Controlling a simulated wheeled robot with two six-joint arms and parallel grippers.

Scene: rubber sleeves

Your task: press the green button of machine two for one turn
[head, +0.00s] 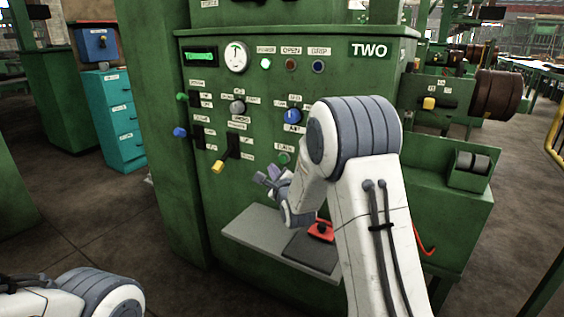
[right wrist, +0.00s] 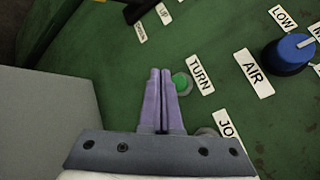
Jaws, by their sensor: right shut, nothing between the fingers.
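Machine two (head: 350,80) is a green cabinet marked TWO. Its green button (head: 283,158) sits low on the panel, just above my right wrist; in the right wrist view the button (right wrist: 182,83) is beside a TURN label (right wrist: 200,75). My right gripper (head: 266,175) has its purple fingers together and empty. In the right wrist view the right gripper's fingertips (right wrist: 160,72) lie just left of the button and partly overlap its edge; I cannot tell whether they touch the panel. My left arm shows at the bottom left, but its gripper is out of view.
A grey shelf (head: 250,230) juts out below the panel, with a red-handled item (head: 320,231) on it. A blue knob (head: 292,116) marked AIR and a yellow-tipped lever (head: 218,166) stick out nearby. A teal drawer cabinet (head: 115,120) stands left.

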